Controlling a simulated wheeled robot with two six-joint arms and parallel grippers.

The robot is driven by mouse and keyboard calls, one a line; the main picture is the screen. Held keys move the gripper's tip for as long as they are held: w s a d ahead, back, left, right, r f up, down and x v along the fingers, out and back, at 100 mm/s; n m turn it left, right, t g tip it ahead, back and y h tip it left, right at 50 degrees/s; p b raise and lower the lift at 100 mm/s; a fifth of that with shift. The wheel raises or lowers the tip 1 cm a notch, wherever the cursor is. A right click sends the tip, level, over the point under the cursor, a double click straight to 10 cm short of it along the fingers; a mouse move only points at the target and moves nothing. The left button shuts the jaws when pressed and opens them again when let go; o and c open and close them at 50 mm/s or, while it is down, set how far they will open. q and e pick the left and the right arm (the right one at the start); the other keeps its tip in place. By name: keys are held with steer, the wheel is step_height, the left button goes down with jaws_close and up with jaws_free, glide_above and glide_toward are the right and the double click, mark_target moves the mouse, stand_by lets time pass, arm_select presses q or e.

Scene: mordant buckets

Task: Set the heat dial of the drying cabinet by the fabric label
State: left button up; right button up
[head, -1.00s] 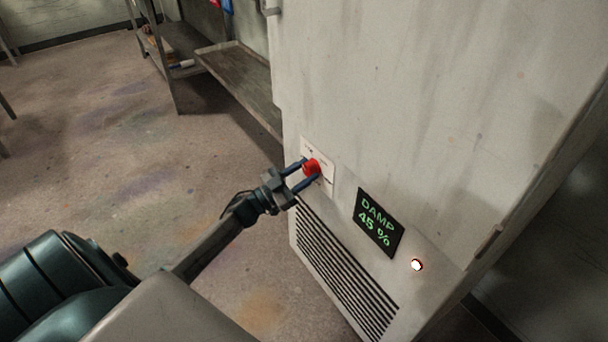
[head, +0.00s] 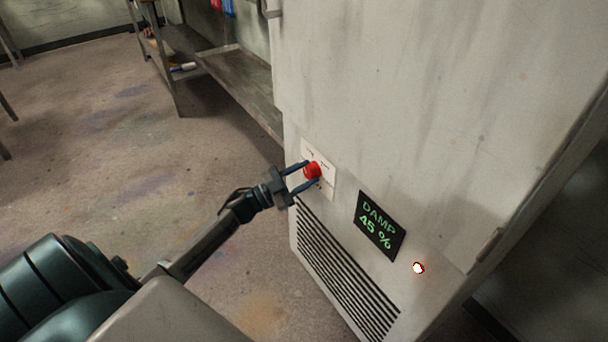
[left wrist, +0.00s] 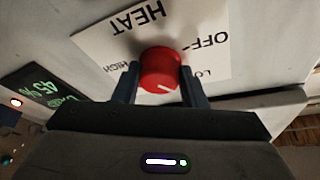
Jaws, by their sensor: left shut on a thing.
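The drying cabinet (head: 400,110) is a pale, streaked box on the right of the head view. Its red heat dial (head: 312,170) sits on a white plate (head: 329,183) low on the front, near the left edge. My left gripper (head: 311,178) is shut on the dial, one finger on each side. In the left wrist view the red dial (left wrist: 160,70) shows a white pointer line near its lower edge. The plate there (left wrist: 180,20) reads HEAT, OFF, HIGH and a partly hidden LO, upside down. No fabric label is in view. My right gripper is not in view.
A dark display (head: 379,226) on the cabinet reads DAMP 45 %, with a lit lamp (head: 418,268) below right. A slatted vent (head: 345,275) lies under the dial. A metal shelf unit (head: 240,90) stands behind on the left. The floor at left is clear.

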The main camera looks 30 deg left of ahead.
arm_select(q)
steer(key=o, duration=1)
steer(key=v, duration=1)
steer(key=shift+s+a+f, duration=0.1)
steer(key=shift+s+a, duration=0.1)
steer(key=shift+s, duration=0.15)
